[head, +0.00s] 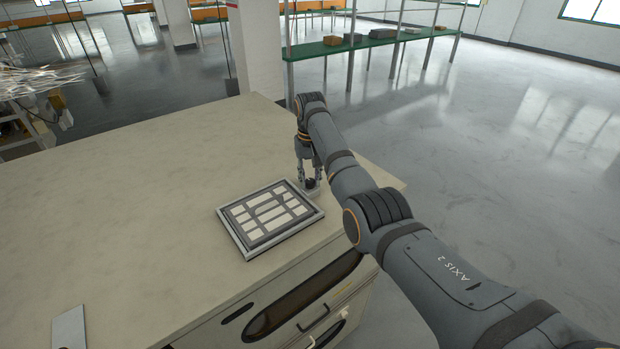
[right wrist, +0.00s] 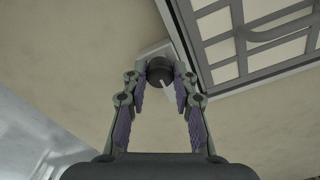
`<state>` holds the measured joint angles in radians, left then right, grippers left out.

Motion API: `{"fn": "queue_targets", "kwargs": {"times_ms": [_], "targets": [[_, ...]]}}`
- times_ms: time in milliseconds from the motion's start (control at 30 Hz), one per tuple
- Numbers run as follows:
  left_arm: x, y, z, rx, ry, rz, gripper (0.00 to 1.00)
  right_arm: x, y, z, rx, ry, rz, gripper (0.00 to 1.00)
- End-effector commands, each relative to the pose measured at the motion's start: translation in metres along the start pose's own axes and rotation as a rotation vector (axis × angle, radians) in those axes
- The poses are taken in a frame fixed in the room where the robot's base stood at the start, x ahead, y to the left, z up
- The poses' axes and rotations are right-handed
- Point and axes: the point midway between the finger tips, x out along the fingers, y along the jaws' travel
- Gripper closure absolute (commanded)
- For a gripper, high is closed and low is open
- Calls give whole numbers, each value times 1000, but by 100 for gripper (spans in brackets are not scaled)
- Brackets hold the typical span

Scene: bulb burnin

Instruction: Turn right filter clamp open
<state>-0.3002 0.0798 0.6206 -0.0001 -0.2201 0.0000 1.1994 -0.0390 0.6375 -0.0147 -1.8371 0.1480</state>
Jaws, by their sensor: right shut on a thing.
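The right filter clamp is a small dark round knob (right wrist: 160,71) with a pale line on it, on a light base (right wrist: 149,52) beside the filter. My right gripper (right wrist: 159,78) points down over it, with its fingers closed on the knob's two sides. In the head view the right gripper (head: 309,180) and the knob (head: 310,184) show at the filter's right corner. The filter (head: 270,213) is a grey-framed panel with pale slots, lying flat on the counter. It also shows in the right wrist view (right wrist: 250,45). My left gripper is not in view.
The beige counter (head: 150,190) is mostly clear. A pale flat plate (head: 68,328) lies near its front left edge. Below the front edge are a dark recessed panel (head: 302,297) and handles. A green shelf (head: 370,42) with boxes stands behind.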

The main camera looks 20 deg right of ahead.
Motion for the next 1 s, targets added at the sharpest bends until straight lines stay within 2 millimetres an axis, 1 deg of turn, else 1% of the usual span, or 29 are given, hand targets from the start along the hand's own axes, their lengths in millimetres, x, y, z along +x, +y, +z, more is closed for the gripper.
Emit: {"fn": "queue_targets", "kwargs": {"times_ms": [167, 200, 367, 633, 733, 767, 867, 1000], "targets": [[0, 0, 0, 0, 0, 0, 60, -2, 0, -1, 1, 4, 0, 100], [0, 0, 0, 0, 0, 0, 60, -2, 0, -1, 1, 4, 0, 71], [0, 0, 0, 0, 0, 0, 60, -1, 0, -1, 0, 3, 0, 50], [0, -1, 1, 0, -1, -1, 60, -1, 0, 0, 0, 1, 0, 50], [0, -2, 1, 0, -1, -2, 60, -8, 0, -1, 0, 3, 0, 50], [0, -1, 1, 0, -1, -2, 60, -12, 0, -1, 0, 3, 0, 50], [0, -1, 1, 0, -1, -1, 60, -33, 0, -1, 0, 5, -1, 50], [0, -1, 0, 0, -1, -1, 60, -68, 0, -1, 0, 5, 0, 50]]}}
